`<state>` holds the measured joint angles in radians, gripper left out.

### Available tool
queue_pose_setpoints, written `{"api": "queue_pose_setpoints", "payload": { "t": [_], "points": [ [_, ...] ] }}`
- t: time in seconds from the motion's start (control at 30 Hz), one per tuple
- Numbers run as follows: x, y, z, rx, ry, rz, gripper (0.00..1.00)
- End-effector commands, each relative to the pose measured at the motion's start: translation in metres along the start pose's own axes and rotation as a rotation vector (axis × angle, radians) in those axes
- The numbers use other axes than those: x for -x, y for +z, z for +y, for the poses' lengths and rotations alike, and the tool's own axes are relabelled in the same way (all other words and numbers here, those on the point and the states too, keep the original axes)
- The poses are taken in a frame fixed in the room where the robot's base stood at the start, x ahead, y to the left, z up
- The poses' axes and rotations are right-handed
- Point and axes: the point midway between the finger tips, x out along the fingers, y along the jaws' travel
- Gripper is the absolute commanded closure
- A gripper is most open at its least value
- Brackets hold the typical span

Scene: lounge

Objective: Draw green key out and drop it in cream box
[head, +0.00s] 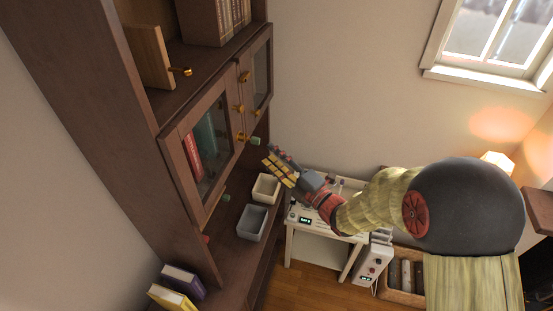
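A small green key head (255,141) sticks out beside a brass fitting on the cabinet's right glass door. A second small green piece (226,198) shows lower, at the bottom of the left door; I cannot tell whether it is a key too. The cream box (265,188) is open-topped and stands on the cabinet's lower ledge; its inside looks empty. My gripper (279,168), with yellow-padded fingers, is in the air right of the doors, near and above the cream box, apart from the upper green key. The finger gap is too small to judge.
A grey box (252,222) stands in front of the cream one. A small red piece (206,239) shows low on the cabinet. Brass knobs line the doors. A white table (318,247) with devices stands right of the ledge. Books (183,281) are at lower left.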

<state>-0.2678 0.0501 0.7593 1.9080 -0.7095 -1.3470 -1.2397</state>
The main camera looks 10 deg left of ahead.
Motion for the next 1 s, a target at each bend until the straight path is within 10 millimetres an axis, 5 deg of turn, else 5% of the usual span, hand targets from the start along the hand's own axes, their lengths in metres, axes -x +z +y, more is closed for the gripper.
{"api": "queue_pose_setpoints", "payload": {
  "t": [0.6,1.0],
  "points": [
    [-0.064,0.000,-0.004,-0.002,0.000,0.001,0.64],
    [-0.081,0.001,-0.001,-0.003,-0.002,-0.002,0.64]
  ]
}}
